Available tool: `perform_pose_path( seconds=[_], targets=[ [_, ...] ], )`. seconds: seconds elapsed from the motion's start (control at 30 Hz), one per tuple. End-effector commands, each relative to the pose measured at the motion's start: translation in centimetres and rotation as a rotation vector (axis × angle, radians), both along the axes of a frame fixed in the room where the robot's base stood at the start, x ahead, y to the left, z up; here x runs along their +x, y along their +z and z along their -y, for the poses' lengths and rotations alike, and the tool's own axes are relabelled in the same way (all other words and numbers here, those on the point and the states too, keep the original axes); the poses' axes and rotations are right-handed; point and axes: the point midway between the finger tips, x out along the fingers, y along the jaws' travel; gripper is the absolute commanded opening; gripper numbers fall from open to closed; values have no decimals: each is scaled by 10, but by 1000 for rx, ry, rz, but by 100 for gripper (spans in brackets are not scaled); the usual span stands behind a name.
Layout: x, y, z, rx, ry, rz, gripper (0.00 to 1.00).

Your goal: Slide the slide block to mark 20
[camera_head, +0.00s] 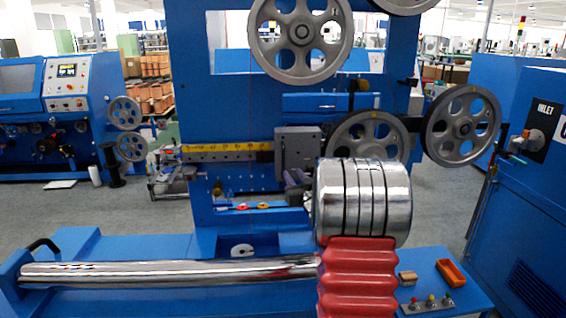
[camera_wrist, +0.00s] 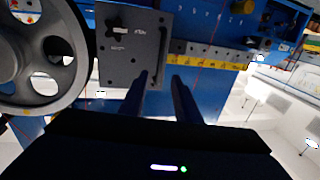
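A grey plate-like block (camera_head: 297,151), which looks like the slide block, sits at the right end of a yellow scale (camera_head: 215,148) on the blue machine. The scale's figures are too small to read, so I cannot tell which is mark 20. In the wrist view the grey block (camera_wrist: 117,52) shows a dark knob and a slot, and the yellow scale (camera_wrist: 215,58) runs to its right. My gripper (camera_wrist: 160,76) is open; its two dark fingers are apart with nothing between them. The fingertips overlap the block's lower right corner in this view; contact cannot be told.
A spoked pulley (camera_head: 370,138) stands just right of the block, and it shows large in the wrist view (camera_wrist: 38,50). Another pulley (camera_head: 462,124) is further right and a large one (camera_head: 300,38) is above. A blue cabinet (camera_head: 530,190) stands at the right.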

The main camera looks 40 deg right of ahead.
Motion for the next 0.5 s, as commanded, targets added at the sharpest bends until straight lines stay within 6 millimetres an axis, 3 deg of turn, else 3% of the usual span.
perform_pose_path(
  seconds=[0.5],
  targets=[
    [54, 0, 23, -1, 1, 0, 29]
  ],
)
